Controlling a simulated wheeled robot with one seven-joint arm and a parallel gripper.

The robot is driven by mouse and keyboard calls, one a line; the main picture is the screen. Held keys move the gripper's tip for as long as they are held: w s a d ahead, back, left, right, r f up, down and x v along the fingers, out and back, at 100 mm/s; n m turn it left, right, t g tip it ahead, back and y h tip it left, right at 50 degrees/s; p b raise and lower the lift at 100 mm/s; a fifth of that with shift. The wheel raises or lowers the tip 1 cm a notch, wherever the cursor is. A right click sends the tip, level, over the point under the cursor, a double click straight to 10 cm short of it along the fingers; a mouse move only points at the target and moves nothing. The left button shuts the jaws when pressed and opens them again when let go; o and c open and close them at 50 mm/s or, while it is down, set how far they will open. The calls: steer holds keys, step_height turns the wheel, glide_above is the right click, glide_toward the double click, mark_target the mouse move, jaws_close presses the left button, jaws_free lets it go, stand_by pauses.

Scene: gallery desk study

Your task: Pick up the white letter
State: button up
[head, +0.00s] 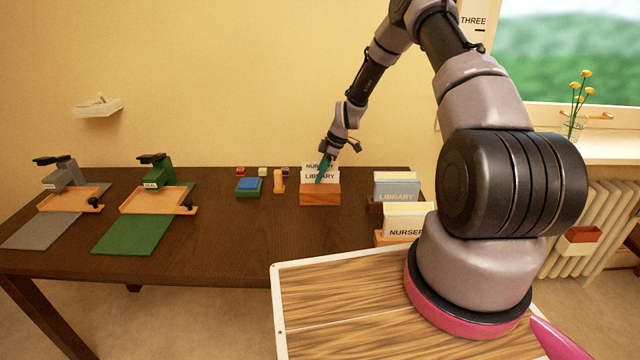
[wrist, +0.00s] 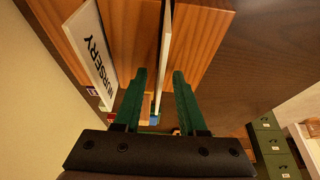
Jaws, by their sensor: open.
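Two white letters stand upright in a wooden holder (head: 320,195) at the back middle of the desk. The front white letter (head: 318,175) reads LIBRARY, and the one behind it (head: 312,165) reads NURSERY. My gripper (head: 323,168) points down at the holder with its green fingers. In the wrist view the gripper (wrist: 160,73) is open, with one finger on each side of a white letter (wrist: 166,45) seen edge-on. Whether the fingers touch it is unclear. The NURSERY letter (wrist: 95,55) stands to the left, outside the fingers.
To the right, other holders carry a grey LIBRARY letter (head: 396,187) and a cream NURSERY letter (head: 409,220). Left of the holder are a wooden stamp (head: 278,182), a blue-topped pad (head: 249,186) and small blocks. Grey and green presses (head: 157,175) stand further left.

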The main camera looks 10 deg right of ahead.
jaws_close()
